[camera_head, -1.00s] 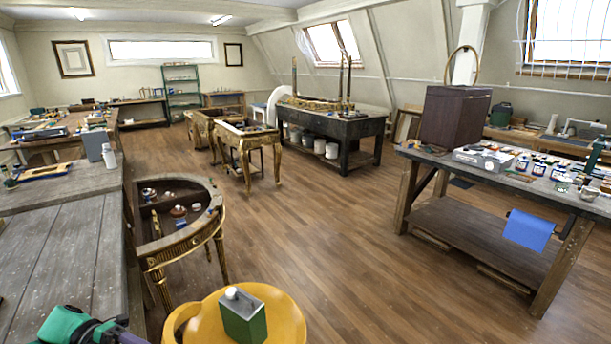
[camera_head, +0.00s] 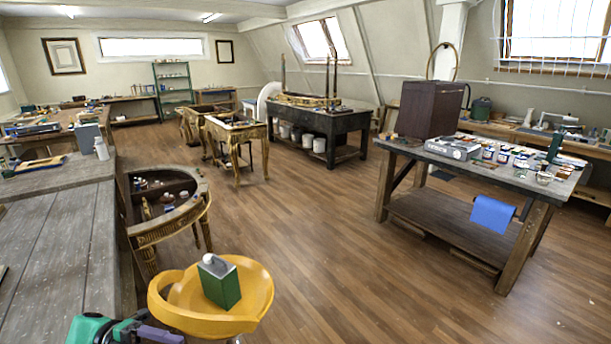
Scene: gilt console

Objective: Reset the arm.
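A green, black and purple jointed piece shows at the bottom left edge of the head view, over the near end of the left bench. It appears to be part of my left arm, cut off by the frame. No fingertips of my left gripper can be made out. My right arm and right gripper are out of the picture.
A yellow stool (camera_head: 258,291) bearing a green box (camera_head: 221,287) stands close in front. The grey left bench (camera_head: 60,240) and a curved gilt console (camera_head: 150,232) flank it. A cluttered worktable (camera_head: 459,170) stands right. The wooden floor between is clear.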

